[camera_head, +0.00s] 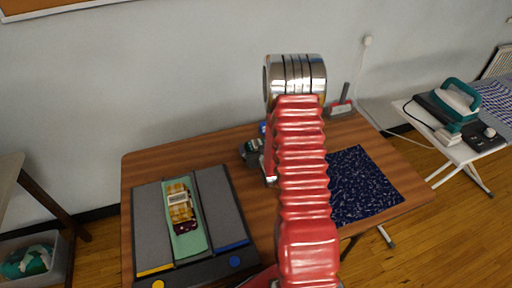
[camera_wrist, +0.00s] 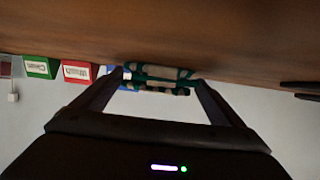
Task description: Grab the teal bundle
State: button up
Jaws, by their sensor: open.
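The teal bundle (camera_wrist: 160,72), banded in teal and cream, lies on the wooden table in the wrist view, which looks upside down. My gripper (camera_wrist: 160,82) is open, with one fingertip near each end of the bundle. I cannot tell whether the bundle is fully between the fingers or just beyond them, or whether they touch it. In the head view my red arm reaches over the table and hides most of the gripper and bundle area.
A grey board (camera_head: 218,200) at the table's left holds a green strip (camera_head: 187,244) with a yellow plaid bundle (camera_head: 179,203). A dark blue speckled cloth (camera_head: 362,187) lies right. Green (camera_wrist: 42,67) and red (camera_wrist: 76,71) labelled blocks stand near the wall. A teal iron (camera_head: 457,99) is far right.

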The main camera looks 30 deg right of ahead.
aim_at(257, 144)
dwell(0.5)
jog(key=c, duration=1.1)
jog(key=shift+c, duration=0.2)
jog(key=shift+r, duration=5)
